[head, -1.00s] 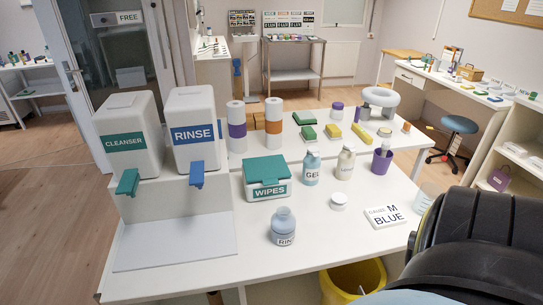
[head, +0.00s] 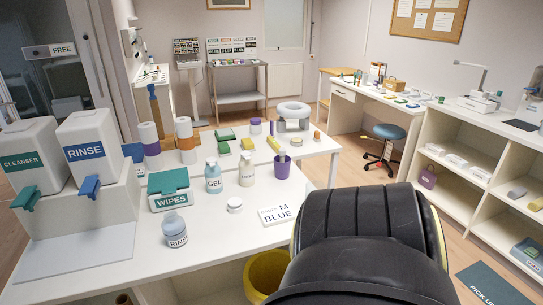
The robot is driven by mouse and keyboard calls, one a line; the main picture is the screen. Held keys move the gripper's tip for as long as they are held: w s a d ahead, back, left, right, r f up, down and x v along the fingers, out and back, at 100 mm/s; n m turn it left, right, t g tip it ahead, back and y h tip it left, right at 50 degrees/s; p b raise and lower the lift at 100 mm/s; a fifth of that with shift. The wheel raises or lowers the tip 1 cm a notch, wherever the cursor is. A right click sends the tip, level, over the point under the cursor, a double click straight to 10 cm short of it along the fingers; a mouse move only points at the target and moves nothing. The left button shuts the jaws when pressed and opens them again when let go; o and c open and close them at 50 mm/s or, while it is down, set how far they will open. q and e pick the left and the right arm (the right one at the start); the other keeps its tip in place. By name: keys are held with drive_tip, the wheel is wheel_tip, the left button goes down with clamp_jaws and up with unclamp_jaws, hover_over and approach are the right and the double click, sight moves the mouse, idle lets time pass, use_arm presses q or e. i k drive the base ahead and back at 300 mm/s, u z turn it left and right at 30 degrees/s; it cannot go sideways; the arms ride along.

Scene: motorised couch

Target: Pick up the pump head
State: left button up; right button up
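I cannot make out a pump head for certain. A small round white piece (head: 235,205), perhaps a cap, lies on the white table (head: 110,253). Left of it stands an open-necked RINSE bottle (head: 175,232). Behind it are a GEL bottle (head: 213,179) and a cream-coloured bottle (head: 247,171), both upright. No pump shows on any of these bottles. Neither gripper is in view. A dark part of my own arm fills the lower right and hides the table's right end.
CLEANSER (head: 32,162) and RINSE (head: 88,150) dispensers stand at the left. A WIPES box (head: 169,190), a purple cup (head: 282,167) and an M BLUE card (head: 282,214) are on the table. A yellow bin (head: 262,275) stands below its front edge.

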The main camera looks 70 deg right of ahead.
sight(235, 205)
drive_tip(key=k, duration=0.15)
drive_tip(key=z, duration=1.15)
